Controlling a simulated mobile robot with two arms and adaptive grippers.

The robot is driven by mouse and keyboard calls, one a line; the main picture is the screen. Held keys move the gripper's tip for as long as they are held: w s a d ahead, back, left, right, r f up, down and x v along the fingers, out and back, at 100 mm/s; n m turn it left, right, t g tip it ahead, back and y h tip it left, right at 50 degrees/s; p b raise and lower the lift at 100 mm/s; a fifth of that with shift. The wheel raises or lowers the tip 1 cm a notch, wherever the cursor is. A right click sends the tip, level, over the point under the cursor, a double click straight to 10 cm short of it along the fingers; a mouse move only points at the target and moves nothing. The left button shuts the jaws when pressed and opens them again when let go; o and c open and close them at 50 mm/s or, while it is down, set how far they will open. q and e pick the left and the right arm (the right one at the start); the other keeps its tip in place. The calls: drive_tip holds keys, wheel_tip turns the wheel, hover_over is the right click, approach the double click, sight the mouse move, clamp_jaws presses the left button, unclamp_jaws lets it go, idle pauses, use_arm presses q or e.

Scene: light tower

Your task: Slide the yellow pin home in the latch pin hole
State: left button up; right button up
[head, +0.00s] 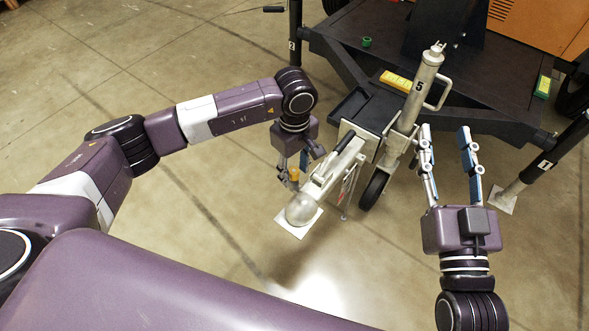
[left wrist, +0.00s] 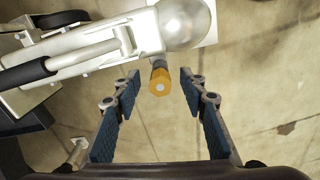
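The yellow pin (head: 294,174) is beside the silver ball-shaped coupler (head: 302,208) at the front end of the tow bar. The latch pin hole itself is hidden, so I cannot tell how deep the pin sits. My left gripper (head: 293,168) is open around the pin; the wrist view shows a gap on both sides between its fingertips (left wrist: 160,76). My right gripper (head: 446,132) is open and empty, right of the jack.
The jack post (head: 422,88) and a small wheel (head: 373,190) stand behind the coupler. The black trailer deck (head: 345,35) holds a yellow box (head: 396,81) and a green ring (head: 366,42). Outrigger legs stand at both sides. The floor left of the coupler is clear.

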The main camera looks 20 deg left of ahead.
use_arm(q)
wheel_tip(320, 180, up, 12)
idle(0.5)
